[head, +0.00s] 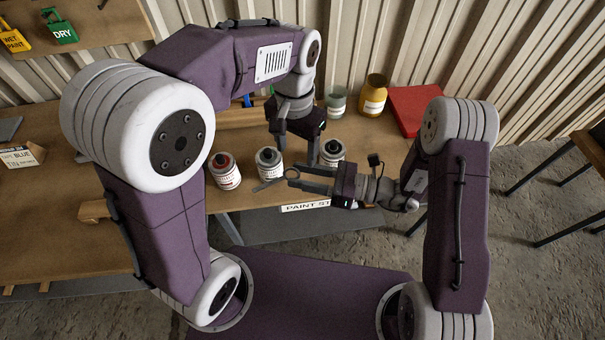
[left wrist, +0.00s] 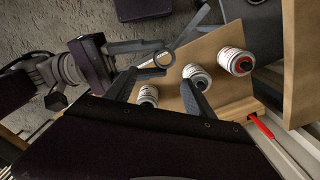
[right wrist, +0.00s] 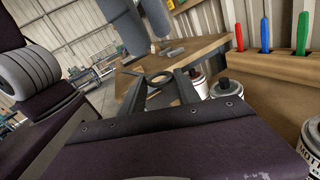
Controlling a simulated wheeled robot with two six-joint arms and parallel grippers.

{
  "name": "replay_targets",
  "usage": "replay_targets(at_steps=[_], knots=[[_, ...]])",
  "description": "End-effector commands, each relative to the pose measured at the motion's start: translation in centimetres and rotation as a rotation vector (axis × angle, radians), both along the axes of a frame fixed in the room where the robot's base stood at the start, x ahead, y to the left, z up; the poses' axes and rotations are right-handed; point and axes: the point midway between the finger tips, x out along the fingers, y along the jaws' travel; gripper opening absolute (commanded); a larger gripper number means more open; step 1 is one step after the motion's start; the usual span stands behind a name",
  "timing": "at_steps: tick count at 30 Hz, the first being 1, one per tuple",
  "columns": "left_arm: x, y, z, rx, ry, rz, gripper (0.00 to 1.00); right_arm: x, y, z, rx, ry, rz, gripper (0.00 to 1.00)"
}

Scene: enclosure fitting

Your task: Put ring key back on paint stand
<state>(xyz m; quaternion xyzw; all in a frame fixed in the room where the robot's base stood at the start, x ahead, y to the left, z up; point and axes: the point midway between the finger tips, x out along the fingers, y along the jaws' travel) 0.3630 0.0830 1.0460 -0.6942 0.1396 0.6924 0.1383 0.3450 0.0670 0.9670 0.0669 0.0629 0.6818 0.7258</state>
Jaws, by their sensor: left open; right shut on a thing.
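The ring key is a grey ring with a flat handle. The ring (left wrist: 165,58) also shows in the left wrist view, and between the right fingertips in the right wrist view (right wrist: 160,79). My left gripper (head: 298,150) is open and empty, pointing down above the tins, with the key just beyond its fingers in the left wrist view. The paint stand's white label "PAINT ST" (head: 303,208) is on the bench front edge, partly hidden by my right gripper.
A yellow jar (head: 373,95), a pale green jar (head: 336,105) and a red sheet (head: 415,108) are behind. A wooden rack (right wrist: 285,58) holds coloured-handled tools.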

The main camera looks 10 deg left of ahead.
Motion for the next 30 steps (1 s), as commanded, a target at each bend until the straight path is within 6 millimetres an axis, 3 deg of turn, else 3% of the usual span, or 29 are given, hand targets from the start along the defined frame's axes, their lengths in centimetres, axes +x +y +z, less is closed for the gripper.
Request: replay_targets(at_steps=[3, 6, 14, 17, 25, 26, 30], knots=[[0.1, 0.0, 2.8, -0.002, -0.005, 0.000, 0.63, 0.0, 0.0, 0.0, 0.000, 0.000, 0.000, 0.00], [0.1, 0.0, 4.3, -0.002, -0.004, 0.001, 0.63, 0.0, 0.0, 0.0, 0.000, 0.000, 0.000, 0.00], [-0.1, 0.1, 5.3, 0.000, 0.000, -0.006, 0.63, 0.0, 0.0, 0.0, 0.000, 0.000, -0.001, 0.00], [-0.3, 0.6, 4.0, 0.004, -0.011, -0.072, 0.63, 0.0, 0.0, 0.0, 0.000, 0.000, -0.001, 0.00], [-3.0, 3.8, -2.8, 0.038, -0.073, -0.476, 0.63, 0.0, 0.0, 0.0, 0.000, 0.000, -0.001, 0.00], [-3.3, 4.3, -3.5, 0.041, -0.073, -0.473, 0.63, 0.0, 0.0, 0.0, 0.000, 0.000, -0.001, 0.00], [-4.8, 6.7, -7.3, 0.045, -0.042, -0.158, 0.63, 0.0, 0.0, 0.0, 0.000, 0.000, 0.000, 0.00]])
